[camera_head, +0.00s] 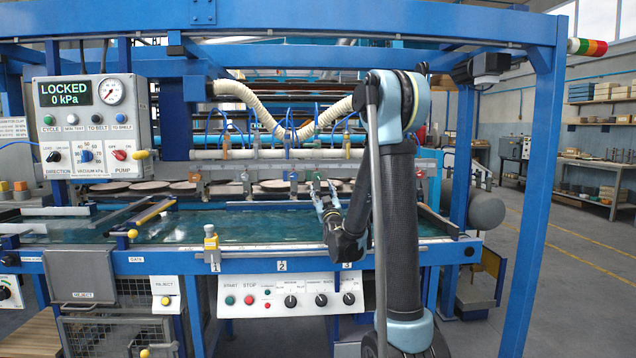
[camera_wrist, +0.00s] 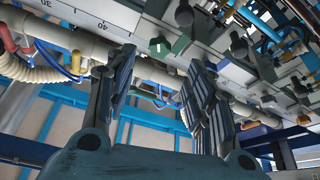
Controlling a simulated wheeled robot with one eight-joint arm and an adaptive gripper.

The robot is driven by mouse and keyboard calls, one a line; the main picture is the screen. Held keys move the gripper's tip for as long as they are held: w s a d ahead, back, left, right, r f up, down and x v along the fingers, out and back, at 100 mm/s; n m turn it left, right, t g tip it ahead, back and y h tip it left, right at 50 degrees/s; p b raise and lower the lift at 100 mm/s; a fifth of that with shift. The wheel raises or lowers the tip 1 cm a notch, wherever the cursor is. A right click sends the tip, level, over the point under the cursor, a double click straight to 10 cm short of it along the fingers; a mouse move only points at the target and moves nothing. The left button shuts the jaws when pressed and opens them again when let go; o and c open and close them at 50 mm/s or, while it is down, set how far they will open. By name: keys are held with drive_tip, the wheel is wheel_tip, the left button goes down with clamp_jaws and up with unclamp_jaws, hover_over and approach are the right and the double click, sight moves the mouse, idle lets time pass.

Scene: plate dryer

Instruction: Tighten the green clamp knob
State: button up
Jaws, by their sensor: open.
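In the wrist view, a small green knob (camera_wrist: 158,47) shows between my fingertips, on the rail side. A darker green block (camera_wrist: 181,44) is just right of it. My gripper (camera_wrist: 160,58) is open, with one ribbed finger on either side of the knob in the picture. I cannot tell whether the fingertips reach around the knob or stop short of it; I see no clear contact. In the head view, my gripper (camera_head: 325,192) is raised at the grey clamp rail (camera_head: 270,167), above the water tank. The knob is too small there to make out surely.
A scale with numbers (camera_wrist: 50,30) runs along the rail in the wrist view. Hoses and coloured valve handles hang close by. In the head view, plates (camera_head: 283,185) lie behind the rail. A panel (camera_head: 92,125) reads LOCKED, 0 kPa. A blue frame post (camera_head: 535,200) stands right of my arm.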

sight(318, 177)
drive_tip(key=x, duration=1)
drive_tip(key=c, duration=1.1)
